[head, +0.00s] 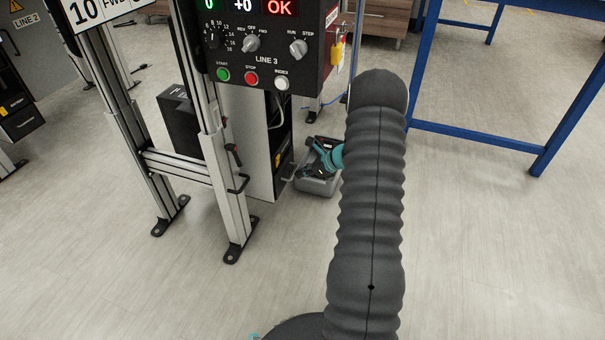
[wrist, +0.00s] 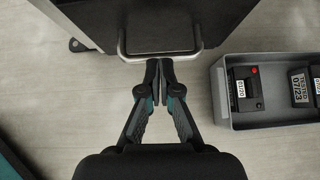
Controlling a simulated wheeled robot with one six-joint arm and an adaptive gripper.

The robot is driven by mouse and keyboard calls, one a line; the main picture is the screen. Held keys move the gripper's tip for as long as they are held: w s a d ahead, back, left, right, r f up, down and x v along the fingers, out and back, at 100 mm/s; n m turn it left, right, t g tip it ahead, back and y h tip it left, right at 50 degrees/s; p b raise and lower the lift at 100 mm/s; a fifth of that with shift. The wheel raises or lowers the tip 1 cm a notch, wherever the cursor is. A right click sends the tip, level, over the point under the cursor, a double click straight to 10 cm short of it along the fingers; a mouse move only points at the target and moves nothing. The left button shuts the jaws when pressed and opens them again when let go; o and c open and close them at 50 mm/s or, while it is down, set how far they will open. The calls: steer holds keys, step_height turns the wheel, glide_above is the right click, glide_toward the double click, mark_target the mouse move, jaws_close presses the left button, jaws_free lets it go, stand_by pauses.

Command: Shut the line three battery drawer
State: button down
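The line three cabinet (head: 246,150) stands under the LINE 3 control panel, with its dark front seen edge-on. The battery drawer's front (head: 285,165) is low on that face, seen at a steep angle. Its metal loop handle (wrist: 130,58) shows from above in the wrist view, at the near edge of a dark body. My gripper (wrist: 166,63) has its black fingertips together at the middle of the handle bar, touching or almost touching it. The fingers do not visibly wrap the bar. In the head view my gripper (head: 318,158) is partly behind my arm. How far out the drawer stands is unclear.
A grey bin (wrist: 222,100) with labelled batteries (wrist: 245,88) stands on the floor right of the handle; the head view also shows this bin (head: 318,186). Aluminium conveyor legs (head: 222,170) stand left of the cabinet. A blue table frame (head: 470,136) is at right. Foreground floor is clear.

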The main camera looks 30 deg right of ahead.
steer(key=s+d+r+p, duration=0.1)
steer(key=s+d+r, duration=0.4)
steer(key=s+d, duration=0.2)
steer(key=shift+s+d+r, duration=0.2)
steer(key=shift+s+r, duration=0.15)
steer(key=shift+s, duration=0.6)
